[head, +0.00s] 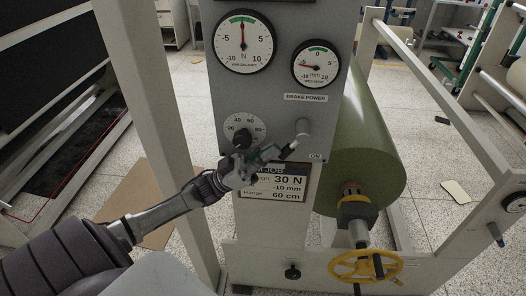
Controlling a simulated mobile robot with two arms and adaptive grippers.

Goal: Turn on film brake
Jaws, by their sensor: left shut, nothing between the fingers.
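The brake power switch (303,127) is a small grey knob on the grey control panel, below the "BRAKE POWER" label (305,98). An "ON" label (315,156) sits below and to the right of the switch. My left gripper (288,149) reaches in from the lower left. Its fingers are shut and empty, with the tips just below and left of the switch. I cannot tell whether they touch it. The gripper hides part of the panel and the top of the job sign. My right gripper is out of view.
Two gauges (243,42) are at the panel's top, and a numbered dial (243,128) is left of the switch. A job sign (285,184) is below. A green film roll (365,150) and yellow handwheel (364,266) stand to the right. A frame post (150,110) stands left.

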